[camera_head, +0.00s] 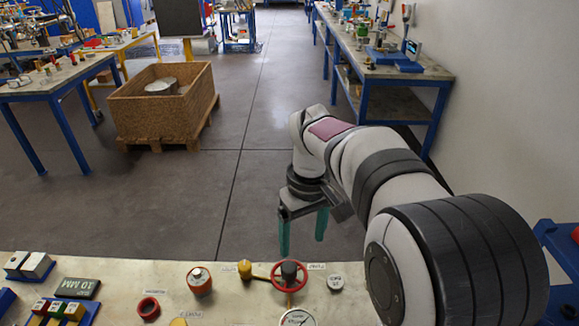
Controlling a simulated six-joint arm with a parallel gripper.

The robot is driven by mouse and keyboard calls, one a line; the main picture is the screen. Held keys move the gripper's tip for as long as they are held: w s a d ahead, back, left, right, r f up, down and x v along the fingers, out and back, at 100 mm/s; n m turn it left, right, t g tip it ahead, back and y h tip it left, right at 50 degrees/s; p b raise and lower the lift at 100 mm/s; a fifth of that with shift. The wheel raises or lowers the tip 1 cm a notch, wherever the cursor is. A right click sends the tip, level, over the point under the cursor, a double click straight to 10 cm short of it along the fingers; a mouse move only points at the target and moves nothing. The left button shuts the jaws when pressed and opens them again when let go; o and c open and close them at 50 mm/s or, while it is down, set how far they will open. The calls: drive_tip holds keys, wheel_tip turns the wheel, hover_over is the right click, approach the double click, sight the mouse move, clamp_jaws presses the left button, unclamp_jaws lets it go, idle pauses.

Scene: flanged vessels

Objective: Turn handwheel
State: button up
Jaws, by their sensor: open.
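The handwheel (273,277) is a red spoked ring on a valve near the front edge of the picture, on the pale bench. A dark grey knob stands at its middle, and a yellow-capped fitting (245,270) is joined to its left. My gripper (303,235) hangs above and beyond the bench's far edge, just past the handwheel in the picture. Its two green fingers point down and stand apart, with nothing between them. It does not touch the handwheel. A round gauge (298,317) in front of the wheel is cut off by the picture's lower edge.
On the bench (110,268) stand a red cylinder (199,281), a red ring (148,308), a white cap (335,282) and a dark "10 MM" block (77,288). My arm covers the bench's right part. A wooden crate (150,123) stands on the floor behind.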

sight(289, 266)
drive_tip(key=w+a+f+n, duration=0.3)
drive_tip(key=w+f, duration=0.1)
drive_tip(key=w, duration=0.3)
drive_tip(key=f, duration=1.5)
drive_tip(key=shift+s+d+f, duration=0.15)
drive_tip(key=shift+s+d, duration=0.05)
drive_tip(key=shift+s, duration=0.1)
clamp_jaws()
drive_tip(key=shift+m, duration=0.3)
drive_tip(key=m, duration=0.5)
drive_tip(key=shift+m, duration=0.3)
drive_tip(key=m, duration=0.5)
drive_tip(key=shift+m, duration=0.3)
